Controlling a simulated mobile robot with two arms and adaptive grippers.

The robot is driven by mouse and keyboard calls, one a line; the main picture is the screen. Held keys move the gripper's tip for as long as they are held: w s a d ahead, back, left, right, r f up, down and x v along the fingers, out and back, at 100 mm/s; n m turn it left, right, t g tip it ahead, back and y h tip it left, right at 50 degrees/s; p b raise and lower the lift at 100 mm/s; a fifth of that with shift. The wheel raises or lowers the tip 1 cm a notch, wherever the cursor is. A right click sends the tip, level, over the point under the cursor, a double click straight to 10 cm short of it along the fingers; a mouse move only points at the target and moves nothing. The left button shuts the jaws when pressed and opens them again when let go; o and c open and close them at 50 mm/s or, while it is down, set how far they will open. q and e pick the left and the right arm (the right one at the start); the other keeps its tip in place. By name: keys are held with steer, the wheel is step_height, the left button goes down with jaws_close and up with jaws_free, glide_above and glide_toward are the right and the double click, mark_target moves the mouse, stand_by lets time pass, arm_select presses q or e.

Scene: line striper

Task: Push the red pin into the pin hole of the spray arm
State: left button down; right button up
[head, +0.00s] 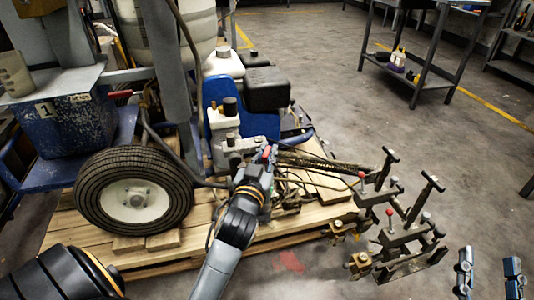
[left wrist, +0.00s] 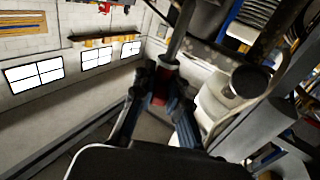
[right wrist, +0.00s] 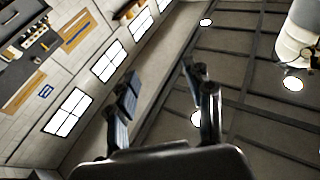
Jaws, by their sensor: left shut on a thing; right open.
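My left gripper (head: 262,165) is over the front of the line striper, beside its engine. It is shut on the red pin (head: 267,153). In the left wrist view the red part (left wrist: 161,92) sits between the fingers, with a grey cylinder beyond it. What seems to be the spray arm (head: 405,235), a dark frame with upright T-shaped posts and brass-coloured nozzle parts, stands at the lower right, apart from the left gripper. I cannot make out its pin hole. My right gripper (head: 489,274) is open and empty, right of that frame; it also shows in the right wrist view (right wrist: 163,92).
The striper's wheel (head: 135,192) rests on a wooden pallet (head: 200,238). The blue and black engine (head: 245,105), hoses and cables crowd around my left gripper. Red knobs (head: 389,212) top levers on the frame. A metal table (head: 420,70) with bottles stands behind.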

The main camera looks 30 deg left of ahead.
mark_target(267, 167)
arm_select(q)
steer(key=shift+f, duration=0.4)
arm_select(e)
steer(key=shift+s+r+t, duration=0.25)
steer(key=shift+r+t, duration=0.05)
steer(key=shift+r, duration=0.15)
steer(key=shift+s+r+t, duration=0.2)
steer(key=shift+r+t, duration=0.1)
steer(key=shift+r, duration=0.15)
arm_select(q)
steer(key=shift+f+b, duration=0.2)
steer(key=shift+b, duration=0.1)
stand_by(0.5)
steer(key=shift+f+b, duration=0.45)
steer(key=shift+f, duration=0.45)
arm_select(e)
steer(key=shift+s+d+r+t+y, duration=0.1)
steer(key=shift+s+r+t+y, duration=0.05)
steer(key=shift+s+r+t, duration=0.3)
steer(key=shift+s+a+r+t+y, duration=0.1)
steer(key=shift+s+r+t+y, duration=0.2)
steer(key=shift+r, duration=0.4)
steer(key=shift+s+d+r+t+y, duration=0.1)
steer(key=shift+s+r+t, duration=0.25)
steer(key=shift+r+t, duration=0.2)
